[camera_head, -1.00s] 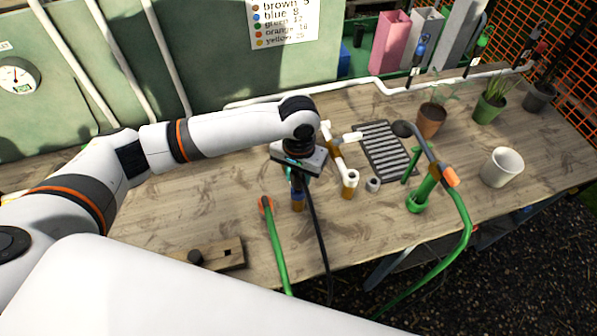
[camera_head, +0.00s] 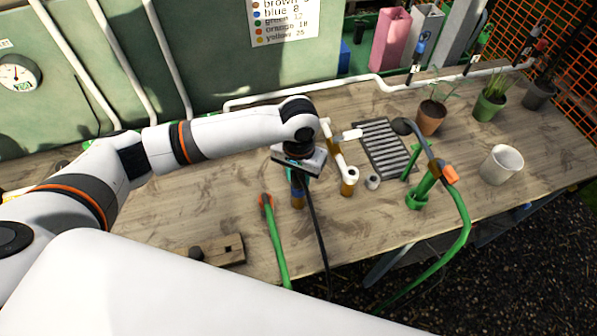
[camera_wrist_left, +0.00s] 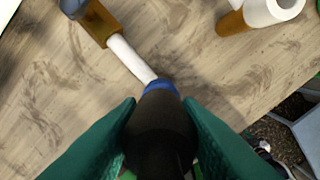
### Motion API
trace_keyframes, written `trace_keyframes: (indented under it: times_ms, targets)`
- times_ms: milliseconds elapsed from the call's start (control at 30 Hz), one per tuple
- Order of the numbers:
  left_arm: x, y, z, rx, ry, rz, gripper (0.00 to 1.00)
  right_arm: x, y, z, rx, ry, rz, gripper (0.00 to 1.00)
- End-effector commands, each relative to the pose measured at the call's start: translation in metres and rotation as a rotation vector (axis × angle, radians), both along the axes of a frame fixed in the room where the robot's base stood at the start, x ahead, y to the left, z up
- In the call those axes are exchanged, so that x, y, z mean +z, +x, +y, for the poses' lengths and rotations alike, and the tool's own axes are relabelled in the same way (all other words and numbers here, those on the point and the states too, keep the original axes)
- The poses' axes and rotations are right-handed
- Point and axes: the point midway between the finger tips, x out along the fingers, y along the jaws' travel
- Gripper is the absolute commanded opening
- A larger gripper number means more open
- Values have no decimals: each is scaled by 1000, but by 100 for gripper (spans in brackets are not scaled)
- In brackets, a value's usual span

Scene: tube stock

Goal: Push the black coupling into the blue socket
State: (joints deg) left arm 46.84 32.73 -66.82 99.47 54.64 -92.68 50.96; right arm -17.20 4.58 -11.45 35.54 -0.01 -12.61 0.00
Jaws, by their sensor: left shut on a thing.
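My left gripper (camera_head: 297,172) is shut on the black coupling, with its green fingers on both sides of it in the left wrist view. The black coupling (camera_wrist_left: 160,128) points away from the wrist camera, and a black hose (camera_head: 318,225) hangs from that spot in the head view. The blue socket (camera_head: 297,190) stands right below the gripper on a brown base; its blue rim (camera_wrist_left: 160,87) shows at the coupling's far end. The two look in line and touching or nearly so; how deep the coupling sits is hidden. My right gripper is not in view.
A white pipe with a brown foot (camera_head: 348,187) stands close to the right. A green hose with an orange end (camera_head: 266,200) lies to the left. A green socket (camera_head: 418,200) with its hose, a grey grate (camera_head: 386,150) and a white pot (camera_head: 502,165) are farther right.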

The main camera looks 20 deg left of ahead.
Motion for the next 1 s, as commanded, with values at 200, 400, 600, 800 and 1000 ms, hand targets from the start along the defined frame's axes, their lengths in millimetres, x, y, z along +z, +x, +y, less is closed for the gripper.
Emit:
trace_keyframes:
  times_ms: [200,400,600,800,1000]
  targets:
    - [-4,0,0,-1,0,1,9,3,0,0,0,0,0,36]
    - [-5,0,0,-1,0,0,9,3,0,0,0,0,0,36]
    - [-5,0,0,-1,0,0,9,4,0,0,0,0,0,36]
    - [-9,0,-1,-1,-1,1,9,5,0,0,0,0,0,36]
    - [-13,0,-1,-1,-1,0,9,7,0,0,0,0,0,36]
